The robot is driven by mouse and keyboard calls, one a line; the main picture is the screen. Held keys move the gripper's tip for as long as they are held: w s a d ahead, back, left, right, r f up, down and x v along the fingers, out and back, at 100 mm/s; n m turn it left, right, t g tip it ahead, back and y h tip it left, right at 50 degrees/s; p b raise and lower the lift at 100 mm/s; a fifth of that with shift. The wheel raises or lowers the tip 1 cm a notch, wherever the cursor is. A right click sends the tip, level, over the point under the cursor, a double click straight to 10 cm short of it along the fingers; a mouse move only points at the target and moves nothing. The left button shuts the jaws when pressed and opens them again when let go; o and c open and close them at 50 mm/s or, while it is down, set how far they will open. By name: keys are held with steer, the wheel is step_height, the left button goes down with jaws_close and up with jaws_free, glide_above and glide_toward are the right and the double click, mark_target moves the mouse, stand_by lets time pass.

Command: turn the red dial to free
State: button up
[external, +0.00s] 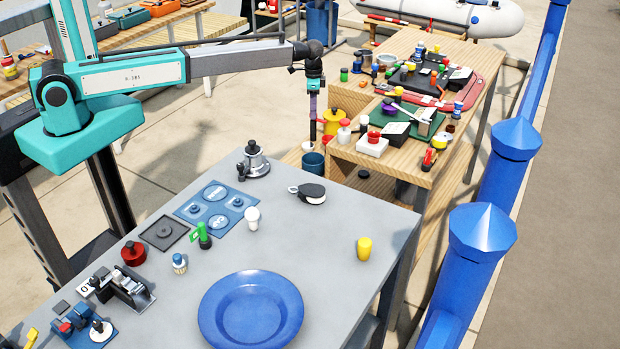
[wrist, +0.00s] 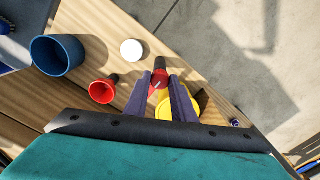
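My gripper (external: 313,122) points down at the left end of the wooden bench, beside a yellow piece (external: 335,122). In the wrist view my gripper (wrist: 161,80) has its two purple fingers apart. A red piece (wrist: 159,88) with a dark end and a thin pale line shows between them; whether they touch it, or whether it is the dial, I cannot tell. Other red knobs that could be the dial are a dark-topped one (external: 133,254) on the grey table and one (external: 374,137) on a white box on the bench.
In the wrist view a red cup-like piece (wrist: 103,91), a white disc (wrist: 131,50), a blue cup (wrist: 56,56) and a yellow piece (wrist: 203,103) lie close around the fingers. The grey table (external: 330,262) holds a blue plate (external: 250,308). The bench top is crowded.

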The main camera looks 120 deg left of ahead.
steer(key=shift+n+b, duration=0.45)
steer(key=shift+n, duration=0.05)
steer(key=o, duration=1.1)
steer(key=shift+c, duration=0.2)
steer(key=shift+r, duration=0.15)
step_height(320, 180, up, 14)
steer(key=b, duration=0.3)
steer(key=shift+f+b, duration=0.2)
steer(key=shift+b, duration=0.1)
